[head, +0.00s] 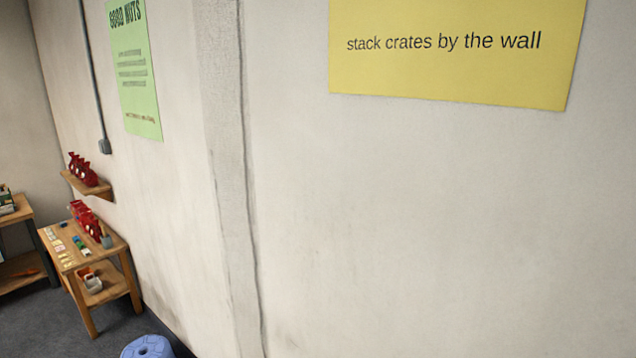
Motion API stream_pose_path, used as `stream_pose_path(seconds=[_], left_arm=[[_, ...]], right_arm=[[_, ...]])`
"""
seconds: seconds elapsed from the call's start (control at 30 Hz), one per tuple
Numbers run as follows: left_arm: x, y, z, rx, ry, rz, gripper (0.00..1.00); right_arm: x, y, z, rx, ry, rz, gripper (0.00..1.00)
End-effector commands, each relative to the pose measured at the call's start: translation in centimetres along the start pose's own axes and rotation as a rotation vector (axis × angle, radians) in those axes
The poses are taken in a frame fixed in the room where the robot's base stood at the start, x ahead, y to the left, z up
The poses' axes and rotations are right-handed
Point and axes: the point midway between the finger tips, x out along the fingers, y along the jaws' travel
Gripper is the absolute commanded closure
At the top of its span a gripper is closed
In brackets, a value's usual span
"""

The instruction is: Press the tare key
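No tare key and no scale can be made out in the head view. A wooden table (117,247) stands at the lower left by the wall, far from the camera. Several small items lie on it, too small to identify as a key. Neither of my grippers shows in the view.
Red bags (85,217) stand on the table and more red bags (84,170) on a wall shelf (97,190). A second bench (14,214) is at the left edge. A blue stool (148,347) is at the bottom. A yellow sign (450,75) hangs on the wall.

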Motion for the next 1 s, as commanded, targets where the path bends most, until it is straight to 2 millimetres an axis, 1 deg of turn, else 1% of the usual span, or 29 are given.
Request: stream_pose_path(seconds=[0.03, 0.07, 0.5, 0.6, 1.0], left_arm=[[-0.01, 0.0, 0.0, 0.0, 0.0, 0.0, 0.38], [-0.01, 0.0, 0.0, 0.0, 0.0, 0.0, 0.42], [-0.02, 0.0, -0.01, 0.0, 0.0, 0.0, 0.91], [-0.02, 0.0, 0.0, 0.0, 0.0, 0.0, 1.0], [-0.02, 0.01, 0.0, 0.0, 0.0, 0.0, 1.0]], right_arm=[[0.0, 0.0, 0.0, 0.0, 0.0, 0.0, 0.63], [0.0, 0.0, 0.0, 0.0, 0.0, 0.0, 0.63], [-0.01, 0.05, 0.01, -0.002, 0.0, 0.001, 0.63], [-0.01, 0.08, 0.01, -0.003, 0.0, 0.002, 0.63], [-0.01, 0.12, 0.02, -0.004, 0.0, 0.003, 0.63]])
